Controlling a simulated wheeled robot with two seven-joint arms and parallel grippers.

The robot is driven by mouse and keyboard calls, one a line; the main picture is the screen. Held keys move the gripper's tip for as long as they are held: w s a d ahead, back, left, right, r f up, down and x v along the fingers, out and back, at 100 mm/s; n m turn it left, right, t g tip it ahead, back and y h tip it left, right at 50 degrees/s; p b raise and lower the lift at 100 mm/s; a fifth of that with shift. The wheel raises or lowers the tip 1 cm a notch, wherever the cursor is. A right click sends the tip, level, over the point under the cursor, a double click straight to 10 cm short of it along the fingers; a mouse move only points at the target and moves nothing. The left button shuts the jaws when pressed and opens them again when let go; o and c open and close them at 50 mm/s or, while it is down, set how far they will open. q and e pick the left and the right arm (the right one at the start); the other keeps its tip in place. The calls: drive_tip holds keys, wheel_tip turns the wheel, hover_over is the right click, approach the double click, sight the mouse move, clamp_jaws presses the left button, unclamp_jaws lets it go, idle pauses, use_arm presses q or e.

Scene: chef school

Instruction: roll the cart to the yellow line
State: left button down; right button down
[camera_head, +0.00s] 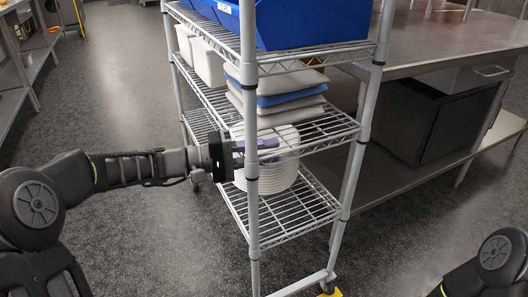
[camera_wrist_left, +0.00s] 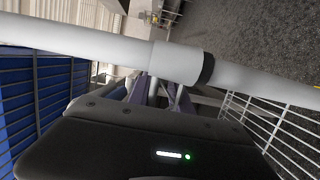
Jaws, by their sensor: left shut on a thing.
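The wire-shelf cart (camera_head: 253,212) stands in the middle of the head view, with grey posts and several wire shelves. In the left wrist view the pale post (camera_wrist_left: 175,62) runs across in front of the gripper body. A small yellow patch (camera_head: 330,293) shows on the floor beside the cart's near right wheel, at the bottom edge; I cannot tell whether it is the line. My right gripper is out of view.
The cart carries blue bins (camera_head: 310,22), white containers (camera_head: 205,60), folded cloths (camera_head: 285,92) and stacked white dishes (camera_head: 270,175). A steel table (camera_head: 440,45) stands close on the right. The dark floor (camera_head: 120,80) on the left is clear.

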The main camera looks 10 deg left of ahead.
sight(242, 155)
use_arm(q)
drive_tip(key=shift+a, duration=0.1)
drive_tip(key=c, duration=1.1)
unclamp_jaws()
drive_tip(key=p+v, duration=0.1)
drive_tip(key=v, duration=0.6)
drive_tip(key=shift+s+a, duration=0.15)
drive_tip(key=shift+a, duration=0.15)
